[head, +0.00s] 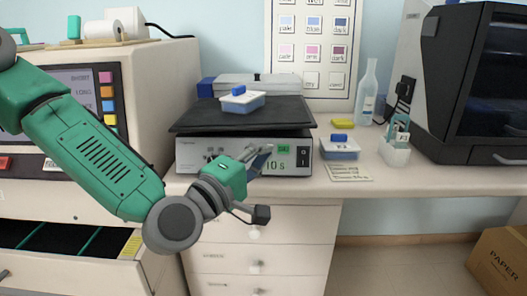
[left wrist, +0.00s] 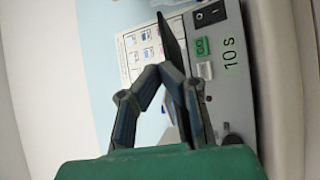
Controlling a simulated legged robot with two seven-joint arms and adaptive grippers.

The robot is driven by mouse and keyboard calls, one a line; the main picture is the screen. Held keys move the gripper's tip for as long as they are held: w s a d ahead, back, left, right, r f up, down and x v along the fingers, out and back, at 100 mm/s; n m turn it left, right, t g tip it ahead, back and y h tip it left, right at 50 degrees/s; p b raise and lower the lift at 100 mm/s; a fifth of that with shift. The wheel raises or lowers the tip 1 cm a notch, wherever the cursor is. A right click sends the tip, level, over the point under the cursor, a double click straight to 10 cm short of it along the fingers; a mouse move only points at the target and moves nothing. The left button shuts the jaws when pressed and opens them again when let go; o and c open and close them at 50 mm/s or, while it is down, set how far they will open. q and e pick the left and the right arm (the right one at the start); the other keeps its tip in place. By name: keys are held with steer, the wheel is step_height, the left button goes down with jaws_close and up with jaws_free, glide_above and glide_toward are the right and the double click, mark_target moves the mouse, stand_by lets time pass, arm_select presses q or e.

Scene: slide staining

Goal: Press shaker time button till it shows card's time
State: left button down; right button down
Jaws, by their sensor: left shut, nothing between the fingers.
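The shaker (head: 190,155) stands on the bench with a dark flat platform on top. Its front panel reads "10 s" (head: 275,165), also legible in the left wrist view (left wrist: 230,54). A green GO button (left wrist: 201,46) and a black power switch (left wrist: 208,14) are beside the reading. My left gripper (head: 264,152) is shut and empty, its fingertips in front of the panel, just left of the reading. I cannot tell whether they touch it. My right gripper is not in view.
A blue-lidded tray (head: 242,104) sits on the platform. Another lidded box (head: 339,150), a yellow block (head: 343,124), a slide holder (head: 394,153) and a bottle (head: 366,95) stand right of the shaker. A dark-fronted machine (head: 480,90) is at far right.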

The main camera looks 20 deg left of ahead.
arm_select(q)
steer(key=b, duration=0.2)
glide_toward(279, 140)
steer(key=shift+w+d+r, duration=0.35)
steer(key=shift+w+d, duration=0.15)
steer(key=shift+w, duration=0.05)
steer(key=shift+w+d+r, duration=0.3)
steer(key=shift+w+d, duration=0.15)
steer(key=shift+w, duration=0.15)
steer(key=shift+w+f, duration=0.2)
steer(key=shift+w, duration=0.45)
steer(key=shift+w+a+b, duration=0.1)
steer(key=shift+w+b, duration=0.05)
steer(key=shift+b, duration=0.2)
steer(key=shift+w+f, duration=0.1)
steer(key=shift+w, duration=0.1)
